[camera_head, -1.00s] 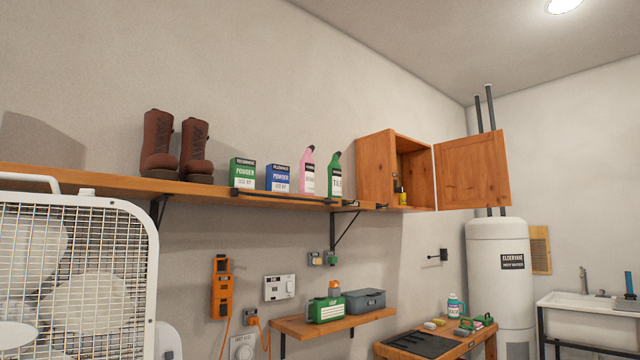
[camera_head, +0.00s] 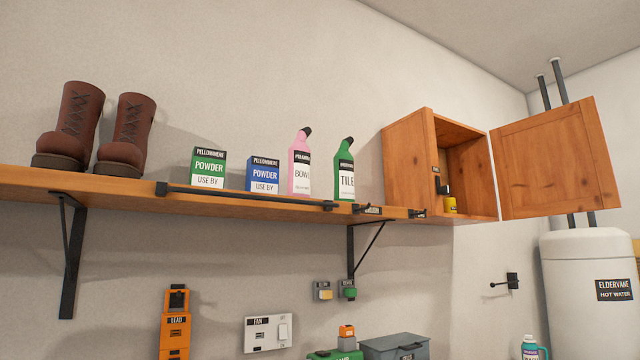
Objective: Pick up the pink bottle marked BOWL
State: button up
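The pink bottle marked BOWL (camera_head: 300,164) stands upright on the long wooden wall shelf (camera_head: 120,188). It has a dark angled cap, a black band and a white label. The green bottle marked TILE (camera_head: 345,170) stands close to its right. A blue powder box (camera_head: 263,174) stands to its left. A black rail (camera_head: 245,196) runs along the shelf's front edge below the boxes and the pink bottle. My gripper is not in view.
A green powder box (camera_head: 208,168) and brown boots (camera_head: 128,134) stand farther left on the shelf. A wooden cabinet (camera_head: 408,162) hangs to the right, its door (camera_head: 555,160) wide open. A toolbox (camera_head: 395,347) and water heater (camera_head: 590,290) are lower right.

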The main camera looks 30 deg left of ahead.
aim_at(299, 153)
jog(key=u, duration=1.05)
jog(key=k, duration=0.6)
jog(key=z, duration=0.7)
jog(key=i, duration=1.35)
jog(key=u, duration=0.8)
